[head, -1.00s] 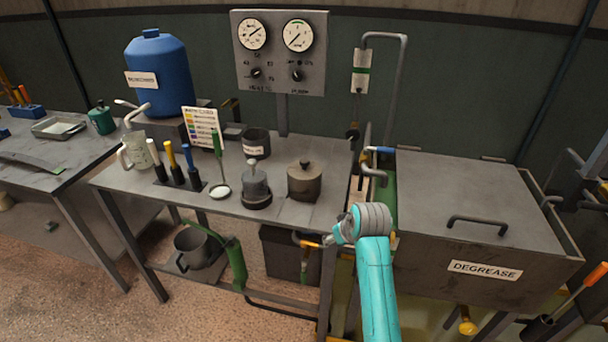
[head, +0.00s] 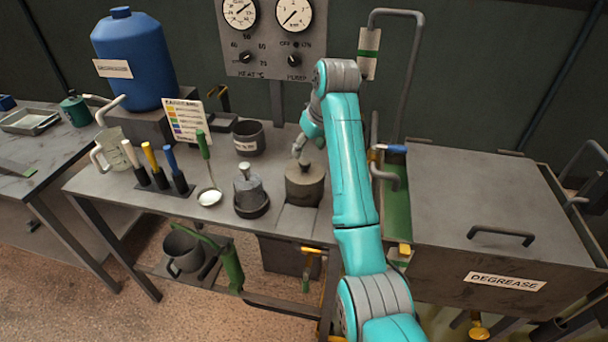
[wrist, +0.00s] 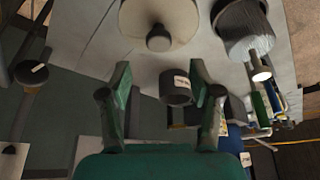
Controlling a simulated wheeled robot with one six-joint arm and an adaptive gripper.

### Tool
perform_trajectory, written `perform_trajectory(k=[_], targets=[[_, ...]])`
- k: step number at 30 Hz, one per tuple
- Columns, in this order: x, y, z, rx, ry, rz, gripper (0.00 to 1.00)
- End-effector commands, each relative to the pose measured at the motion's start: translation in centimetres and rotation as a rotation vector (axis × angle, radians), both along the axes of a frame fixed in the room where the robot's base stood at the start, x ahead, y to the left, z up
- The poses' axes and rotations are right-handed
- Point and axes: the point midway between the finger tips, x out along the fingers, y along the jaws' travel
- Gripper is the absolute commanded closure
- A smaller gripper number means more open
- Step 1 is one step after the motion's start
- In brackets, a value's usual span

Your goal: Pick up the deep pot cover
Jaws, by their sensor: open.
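The deep pot with its round, knobbed cover (head: 305,171) stands on the bench near its right end. The cover is a dull brown-grey disc with a small knob on top. My gripper (head: 300,148) is just behind and above the cover, partly hidden by my arm. In the wrist view the cover (wrist: 185,14) is at the top edge with its round knob (wrist: 158,39) hanging into the picture. My gripper (wrist: 160,78) is open there, its two fingers apart and below the knob. Nothing is between the fingertips.
A grey weight-like lidded piece (head: 248,187) stands left of the pot. A labelled dark cup (head: 249,138) is behind it and also shows in the wrist view (wrist: 175,87). A degrease tank (head: 470,200) is right.

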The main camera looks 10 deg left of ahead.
Motion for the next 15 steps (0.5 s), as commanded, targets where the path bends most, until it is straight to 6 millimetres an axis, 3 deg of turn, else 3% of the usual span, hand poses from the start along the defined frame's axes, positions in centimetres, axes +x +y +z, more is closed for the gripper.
perform_trajectory(k=[10,15], targets=[[0.7,0.6,-2.9,-0.001,0.002,-0.001,0.37],[1.1,0.9,-5.2,-0.001,0.001,0.0,0.37]])
